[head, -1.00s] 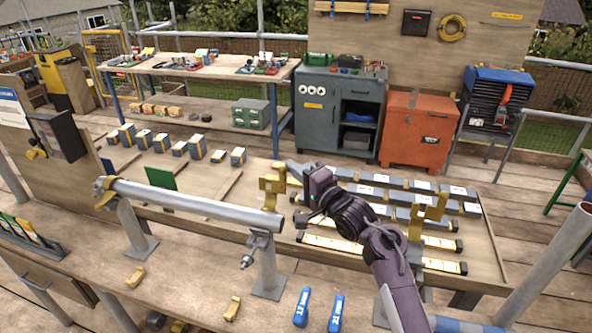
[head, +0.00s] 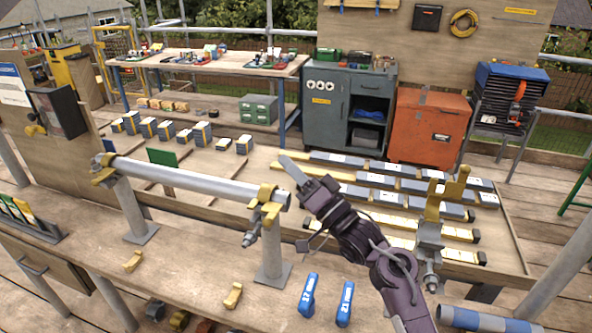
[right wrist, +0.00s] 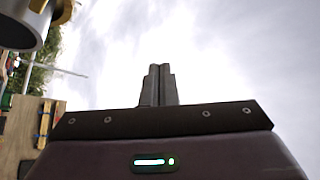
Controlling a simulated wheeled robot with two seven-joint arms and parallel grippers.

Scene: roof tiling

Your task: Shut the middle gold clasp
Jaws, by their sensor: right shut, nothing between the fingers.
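The middle gold clasp (head: 266,199) is folded down over the right end of the grey pipe (head: 190,182), on top of its post. Whether it is fully latched is too small to tell. My right gripper (head: 285,161) is shut and empty, just right of and above the clasp, apart from it, its tips pointing up and left. The shut fingers (right wrist: 158,85) show against the sky in the right wrist view, with the pipe end (right wrist: 22,25) at upper left. The left gold clasp (head: 104,170) sits around the pipe's left end. The right gold clasp (head: 445,193) stands open, holding no pipe.
Two blue-handled items (head: 308,294) and small gold pieces (head: 233,296) lie on the front bench. A tray of long bars (head: 390,200) lies behind my right arm. A pipe with blue bands (head: 475,319) is at bottom right.

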